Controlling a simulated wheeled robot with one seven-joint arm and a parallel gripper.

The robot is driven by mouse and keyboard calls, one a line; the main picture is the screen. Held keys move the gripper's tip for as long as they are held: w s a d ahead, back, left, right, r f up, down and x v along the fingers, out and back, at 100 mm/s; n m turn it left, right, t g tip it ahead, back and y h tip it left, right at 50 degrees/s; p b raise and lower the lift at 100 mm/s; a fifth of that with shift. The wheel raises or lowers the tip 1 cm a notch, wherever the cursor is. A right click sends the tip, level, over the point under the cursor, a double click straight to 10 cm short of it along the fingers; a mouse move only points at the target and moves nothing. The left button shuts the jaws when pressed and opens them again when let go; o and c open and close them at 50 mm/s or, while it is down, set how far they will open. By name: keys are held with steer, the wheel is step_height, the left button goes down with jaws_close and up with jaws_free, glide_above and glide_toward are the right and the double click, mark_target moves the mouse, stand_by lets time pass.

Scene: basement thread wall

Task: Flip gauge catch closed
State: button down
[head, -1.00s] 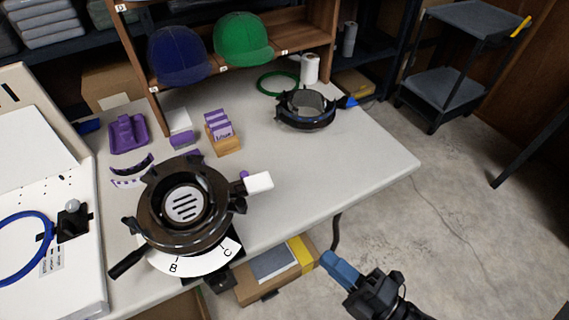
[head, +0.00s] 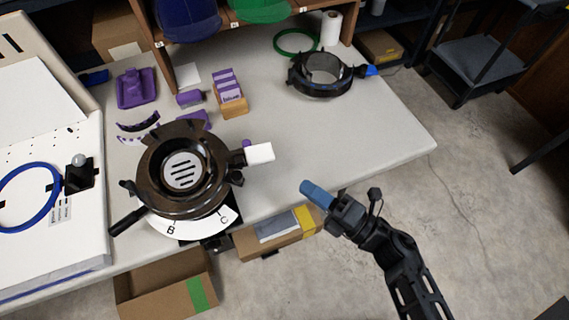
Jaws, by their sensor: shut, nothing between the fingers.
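The gauge looks to be the dark brown round device (head: 183,170) at the table's front edge, with a slotted light disc in its middle. A white block (head: 260,153) sticks out from its right side on a short dark arm; it may be the catch, but I cannot tell its position for sure. A black handle (head: 128,222) points out at lower left. My gripper (head: 306,187), with blue fingertips, is shut and empty. In the picture it is right of and below the white block, apart from it, off the table's front edge.
A black ring frame (head: 322,75) with a blue tab stands at the back right. Purple cards in a wooden holder (head: 231,100) and a purple tray (head: 136,88) lie behind the gauge. The table (head: 370,135) is clear at right. Cardboard boxes (head: 165,290) sit below.

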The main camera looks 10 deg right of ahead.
steer(key=p+x, duration=0.2)
steer(key=x, duration=1.1)
steer(key=shift+w+a, duration=0.1)
steer(key=shift+a, duration=0.1)
steer(key=shift+w, duration=0.1)
